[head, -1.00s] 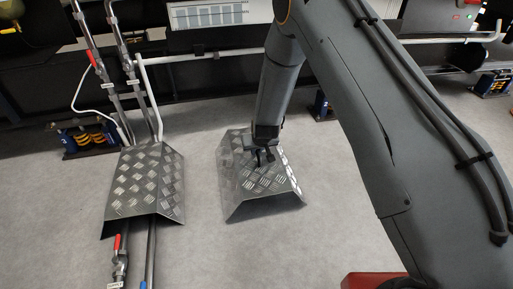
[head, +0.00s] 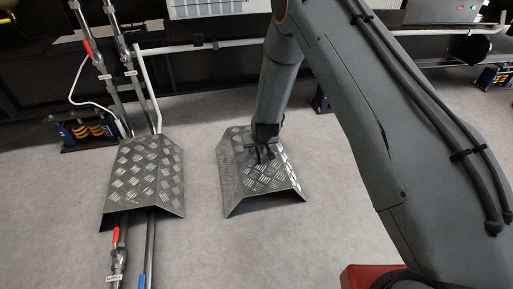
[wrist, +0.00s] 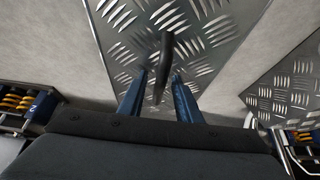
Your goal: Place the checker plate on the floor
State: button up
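The checker plate (head: 239,185) is a silver, folded tread-pattern cover with sloping sides. It appears to rest on the grey floor (head: 330,215), to the right of a similar plate (head: 143,180) that stands over the pipes. My gripper (head: 262,154) is low over its top. In the wrist view, a dark handle (wrist: 164,60) rises from the plate between the two blue fingers of my gripper (wrist: 160,77). The fingers are apart, with a gap seen on each side of the handle.
A blue mount with yellow springs (head: 88,130) stands at the back left. A white pipe (head: 200,46) crosses along the machinery. Floor is clear between the plates and in front of the checker plate.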

jog(key=s+a+r+n+g+p, duration=0.1)
jog(key=s+r+p, duration=0.1)
jog(key=s+r, duration=0.7)
jog(key=s+a+r+g+p, duration=0.1)
jog(key=s+r, duration=0.4)
jog(key=r, duration=0.7)
jog(key=s+a+r+n+g+p, duration=0.1)
jog(key=s+a+r+p, duration=0.1)
jog(key=s+r, duration=0.75)
jog(key=s+d+r+g, duration=0.1)
jog(key=s+d+r, duration=0.1)
jog(key=s+r, duration=0.2)
jog(key=s+d+r+n+g, duration=0.1)
jog(key=s+r, duration=0.3)
jog(key=s, duration=0.7)
jog(key=s+d+r, duration=0.3)
jog(key=s+r, duration=0.1)
jog(key=s, duration=0.3)
jog(key=shift+s+d+r+g, duration=0.2)
jog(key=shift+s+d+g, duration=0.15)
jog(key=shift+g, duration=0.05)
